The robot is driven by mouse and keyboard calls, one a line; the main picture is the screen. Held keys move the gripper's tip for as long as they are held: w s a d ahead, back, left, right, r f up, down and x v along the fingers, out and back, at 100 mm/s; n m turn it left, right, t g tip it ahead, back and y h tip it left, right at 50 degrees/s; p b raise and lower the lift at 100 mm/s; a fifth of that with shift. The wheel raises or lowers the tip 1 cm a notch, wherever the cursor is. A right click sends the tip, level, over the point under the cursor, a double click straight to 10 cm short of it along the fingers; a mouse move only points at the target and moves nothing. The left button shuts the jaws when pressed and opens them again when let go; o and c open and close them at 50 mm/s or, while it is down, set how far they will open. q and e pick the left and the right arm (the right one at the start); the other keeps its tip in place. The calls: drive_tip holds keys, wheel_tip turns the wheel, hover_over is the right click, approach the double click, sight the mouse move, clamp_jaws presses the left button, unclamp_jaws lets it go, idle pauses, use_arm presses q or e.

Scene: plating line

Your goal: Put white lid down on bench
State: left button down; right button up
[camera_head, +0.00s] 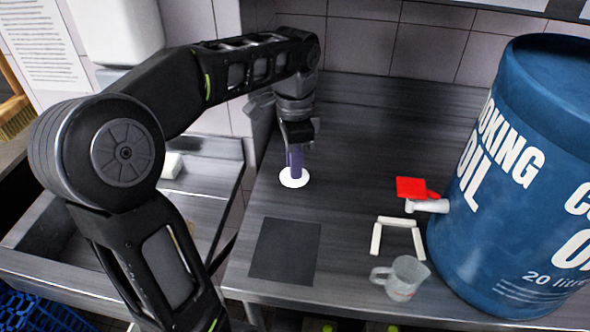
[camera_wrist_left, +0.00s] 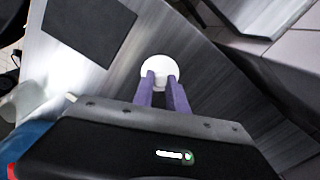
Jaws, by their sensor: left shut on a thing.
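The white lid (camera_head: 294,178) is a small round disc at the tips of my left gripper (camera_head: 295,170) in the head view. In the left wrist view the lid (camera_wrist_left: 160,70) shows between and beyond the two purple fingers (camera_wrist_left: 162,83). The left gripper points down and is shut on the lid. The lid is over the grey bench (camera_head: 350,130); I cannot tell whether it touches the surface. My right gripper is in neither view.
A dark square mat (camera_head: 285,251) lies at the bench's front left. A sink (camera_head: 70,235) is left.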

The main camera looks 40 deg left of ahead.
use_arm(q)
drive_tip(key=shift+w+a, duration=0.25)
drive_tip(key=shift+w, duration=0.1)
drive_tip(key=shift+f, duration=1.75)
drive_tip(key=shift+f, duration=0.1)
drive_tip(key=shift+f, duration=0.15)
drive_tip(key=c, duration=1.3)
unclamp_jaws()
drive_tip(key=shift+r+p, duration=0.65)
drive_tip(key=shift+r, duration=3.35)
